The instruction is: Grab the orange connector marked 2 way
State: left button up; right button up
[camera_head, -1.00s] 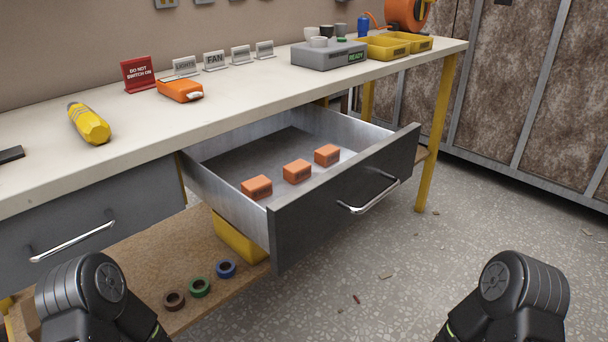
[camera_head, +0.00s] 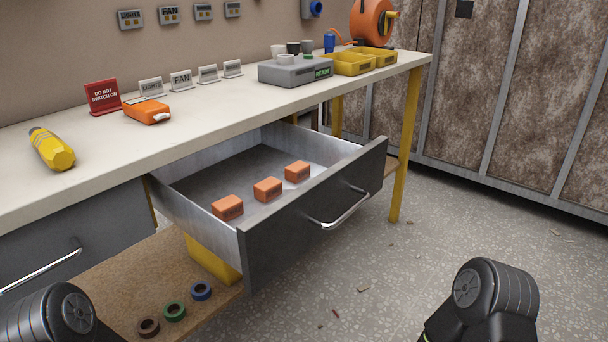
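Three orange connectors lie in a row in the open drawer (camera_head: 312,225) under the workbench. The near-left connector (camera_head: 228,207), the middle connector (camera_head: 268,189) and the far-right connector (camera_head: 297,171) look alike. Their dark front markings are too small to read, so I cannot tell which is marked 2 way. Parts of my two arms show at the bottom left and bottom right. Neither gripper is in view, and nothing touches the connectors.
The workbench top (camera_head: 210,108) holds a yellow tool (camera_head: 52,150), an orange device (camera_head: 147,111), small signs, a grey box (camera_head: 290,72) and yellow trays (camera_head: 348,64). Tape rolls (camera_head: 174,311) lie on the lower shelf. Speckled floor in front of the drawer is mostly clear.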

aim_at(267, 190)
jog(key=k, duration=0.65)
jog(key=z, duration=1.45)
jog(key=k+j, duration=0.2)
jog(key=j, duration=0.2)
jog(key=k+j+z, duration=0.1)
jog(key=j, duration=0.3)
jog(key=k, duration=0.1)
